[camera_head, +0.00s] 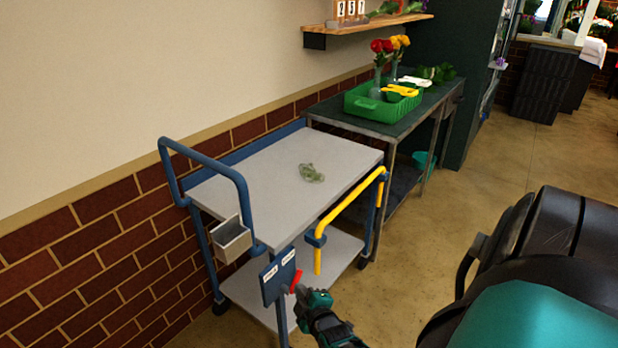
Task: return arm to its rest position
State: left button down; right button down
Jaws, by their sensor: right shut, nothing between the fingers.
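My right gripper (301,292) is at the bottom middle of the head view, small, dark and teal. It is shut and empty. Its tips are close to a small red piece (296,281) beside the blue panel (278,275) on the cart's near end. I cannot tell whether the tips touch the red piece. A large black and teal part of my own arm fills the lower right. My left gripper is not in view.
A grey-topped cart (265,185) with blue and yellow handles stands against the brick wall, a greenish clump (311,173) on top. Behind it, a dark table (345,120) bears a green crate (358,105) and flowers (382,46). Open floor (500,150) lies right.

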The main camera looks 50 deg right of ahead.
jog(key=v, duration=0.5)
jog(key=shift+r, duration=0.15)
jog(key=s+a+r+m+g+y, duration=0.1)
jog(key=s+a+r+m+y, duration=0.1)
jog(key=a, duration=0.9)
jog(key=s+a+r+m+g+y, duration=0.1)
jog(key=s+a+r+y, duration=0.3)
jog(key=a, duration=0.7)
jog(key=shift+s+r+m+y, duration=0.3)
jog(key=shift+s+m+y, duration=0.45)
jog(key=shift+y, duration=0.25)
jog(key=shift+d, duration=0.2)
